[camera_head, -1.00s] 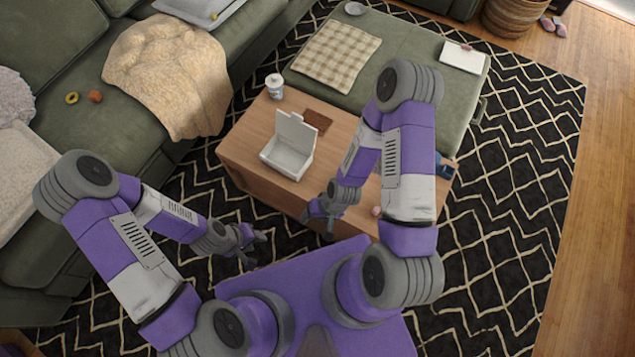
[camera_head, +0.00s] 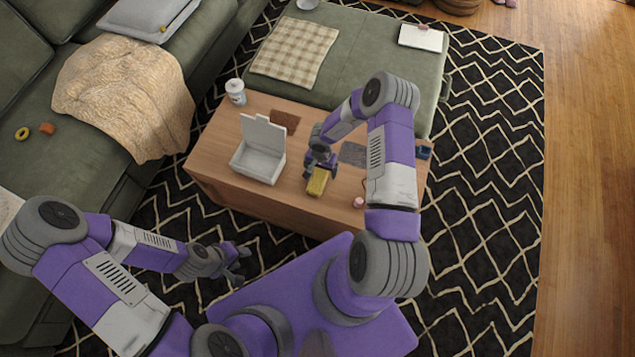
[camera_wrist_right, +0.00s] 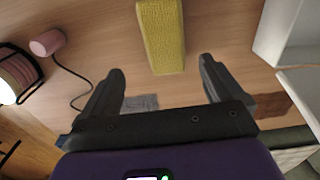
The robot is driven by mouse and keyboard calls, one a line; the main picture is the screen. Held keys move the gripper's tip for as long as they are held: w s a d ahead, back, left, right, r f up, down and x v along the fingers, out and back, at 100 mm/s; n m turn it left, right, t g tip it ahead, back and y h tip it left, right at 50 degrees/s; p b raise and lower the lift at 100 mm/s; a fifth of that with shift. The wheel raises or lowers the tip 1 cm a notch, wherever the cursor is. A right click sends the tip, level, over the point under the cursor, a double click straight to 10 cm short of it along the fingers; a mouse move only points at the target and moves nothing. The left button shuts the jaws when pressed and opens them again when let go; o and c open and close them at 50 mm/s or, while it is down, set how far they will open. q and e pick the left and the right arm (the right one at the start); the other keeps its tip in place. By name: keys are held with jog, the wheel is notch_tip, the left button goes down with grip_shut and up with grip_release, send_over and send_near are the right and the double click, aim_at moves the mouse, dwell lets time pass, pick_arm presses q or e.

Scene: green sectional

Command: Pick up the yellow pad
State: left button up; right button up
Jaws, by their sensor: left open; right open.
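The yellow pad (camera_head: 318,183) is a small oblong block lying on the wooden coffee table, near its front edge. In the right wrist view the yellow pad (camera_wrist_right: 162,36) lies ahead of the fingers, roughly centred between them, with its far end cut off by the frame. My right gripper (camera_head: 318,163) is over the table at the pad's far end. In the right wrist view its two fingers (camera_wrist_right: 160,88) are spread with nothing between them. My left gripper (camera_head: 236,257) is open and empty, low in front of the table, away from the pad.
A white open-lidded box (camera_head: 258,165) stands left of the pad. A small pink object (camera_head: 358,202) with a cord lies to its right. A white cup (camera_head: 236,91), a brown mat (camera_head: 285,121) and a grey mat (camera_head: 354,154) are farther back on the table (camera_head: 222,141).

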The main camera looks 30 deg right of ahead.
aim_at(318, 178)
notch_tip(318, 178, down, 2)
jog(key=shift+f+b, duration=0.1)
jog(key=shift+b, duration=0.3)
jog(key=f+b, duration=0.2)
jog(key=f, duration=0.1)
jog(key=a+f+b, duration=0.1)
jog(key=f, duration=0.1)
jog(key=shift+w+f, duration=0.15)
jog(key=shift+w, duration=0.05)
jog(key=c, duration=1)
notch_tip(318, 178, up, 10)
jog(key=p, duration=0.4)
jog(key=shift+p, duration=0.35)
jog(key=shift+c, duration=0.2)
